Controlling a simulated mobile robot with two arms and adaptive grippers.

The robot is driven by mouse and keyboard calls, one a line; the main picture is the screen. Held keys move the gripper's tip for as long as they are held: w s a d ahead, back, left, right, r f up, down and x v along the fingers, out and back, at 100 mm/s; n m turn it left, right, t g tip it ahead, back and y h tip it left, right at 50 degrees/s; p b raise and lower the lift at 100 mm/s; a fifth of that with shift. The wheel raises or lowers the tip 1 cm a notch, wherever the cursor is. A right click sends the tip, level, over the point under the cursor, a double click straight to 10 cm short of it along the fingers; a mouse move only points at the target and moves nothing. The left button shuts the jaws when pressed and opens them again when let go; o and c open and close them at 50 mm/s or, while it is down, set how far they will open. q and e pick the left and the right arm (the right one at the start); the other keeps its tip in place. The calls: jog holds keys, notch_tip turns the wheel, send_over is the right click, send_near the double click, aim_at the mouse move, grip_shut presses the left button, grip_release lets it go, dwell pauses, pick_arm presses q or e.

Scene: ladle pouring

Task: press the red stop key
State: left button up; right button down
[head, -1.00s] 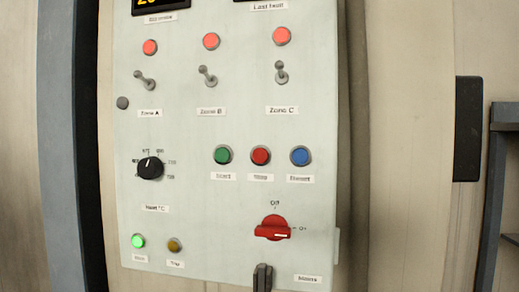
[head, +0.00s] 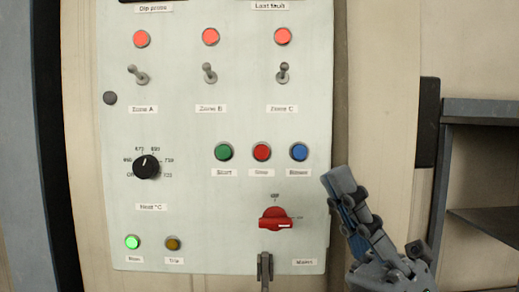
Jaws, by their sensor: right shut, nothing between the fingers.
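Above are toggle switches (head: 210,73) under red lamps. A black heat dial (head: 146,167) is at left. A dark metal shelf frame (head: 485,110) stands at right.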

aim_at(268, 155)
jog(key=s+a+n+g+h, duration=0.25)
jog(key=a+n+g, duration=0.35)
jog(key=n, duration=0.3)
jog(key=s+a+n+g+h, duration=0.2)
jog(key=a+n+g+h, duration=0.3)
jog(key=n, duration=0.3)
pick_arm(q)
jog(key=shift+d, duration=0.25)
pick_arm(e)
jog(key=w+d+r+m+t+h, duration=0.1)
jog(key=w+d+r+t+h, duration=0.1)
jog(key=w+t+h, duration=0.5)
jog(key=d+t+h, duration=0.1)
jog(key=t, duration=0.3)
jog(key=shift+w+d+m, duration=0.3)
jog(key=shift+w+m, duration=0.1)
pick_arm(q)
jog(key=shift+w, duration=0.1)
jog(key=shift+r+p, duration=0.6)
pick_arm(e)
jog(key=shift+w, duration=4.45)
pick_arm(q)
jog(key=shift+f, duration=0.1)
pick_arm(e)
jog(key=shift+w, duration=0.1)
